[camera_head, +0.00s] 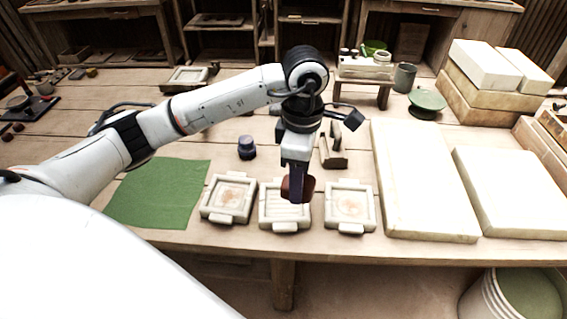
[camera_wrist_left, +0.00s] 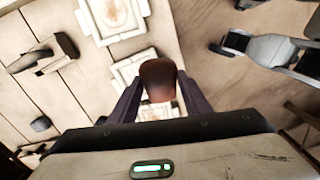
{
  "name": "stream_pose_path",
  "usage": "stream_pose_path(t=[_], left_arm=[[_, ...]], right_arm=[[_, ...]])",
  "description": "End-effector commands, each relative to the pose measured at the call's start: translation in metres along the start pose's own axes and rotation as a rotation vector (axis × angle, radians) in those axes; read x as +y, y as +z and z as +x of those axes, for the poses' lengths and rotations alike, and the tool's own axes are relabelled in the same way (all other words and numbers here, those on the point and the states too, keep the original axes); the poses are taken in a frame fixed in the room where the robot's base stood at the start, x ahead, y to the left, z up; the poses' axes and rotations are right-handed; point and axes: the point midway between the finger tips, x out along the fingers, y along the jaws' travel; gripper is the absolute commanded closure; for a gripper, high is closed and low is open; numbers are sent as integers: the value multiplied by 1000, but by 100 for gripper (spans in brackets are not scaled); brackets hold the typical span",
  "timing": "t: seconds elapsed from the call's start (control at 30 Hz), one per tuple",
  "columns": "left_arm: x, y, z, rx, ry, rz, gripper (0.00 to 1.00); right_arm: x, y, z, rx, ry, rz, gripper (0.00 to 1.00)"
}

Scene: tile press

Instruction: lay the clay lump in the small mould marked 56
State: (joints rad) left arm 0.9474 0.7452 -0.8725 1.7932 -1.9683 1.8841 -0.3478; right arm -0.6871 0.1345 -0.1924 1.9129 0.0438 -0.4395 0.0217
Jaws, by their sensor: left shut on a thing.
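My left gripper (camera_head: 297,190) is shut on a reddish-brown clay lump (camera_head: 299,186). The lump also shows between the fingers in the wrist view (camera_wrist_left: 158,78). Three pale square moulds lie in a row near the table's front edge: left (camera_head: 209,209), middle (camera_head: 270,216) and right (camera_head: 333,215). The left and right ones have reddish stained centres; the middle one has a ridged floor. In the head view the lump overlaps the right part of the middle mould and appears above it. No number is legible on any mould. My right gripper is not seen.
A green mat (camera_head: 160,195) lies left of the moulds. A large pale slab (camera_head: 420,180) lies to the right. The front table edge runs close below the moulds.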

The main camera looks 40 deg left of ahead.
Motion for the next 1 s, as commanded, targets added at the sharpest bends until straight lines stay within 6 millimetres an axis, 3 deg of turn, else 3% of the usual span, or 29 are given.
stream_pose_path(t=[0.3,0.5,0.7,1.0], left_arm=[[38,-22,18,0,-2,-1044,87],[53,-36,31,-2,-2,-1553,87],[59,-43,38,-6,-1,-1793,87],[60,-44,53,-5,-1,-1826,87]], right_arm=[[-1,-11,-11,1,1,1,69],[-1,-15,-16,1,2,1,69],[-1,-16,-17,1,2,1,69],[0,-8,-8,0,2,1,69]])
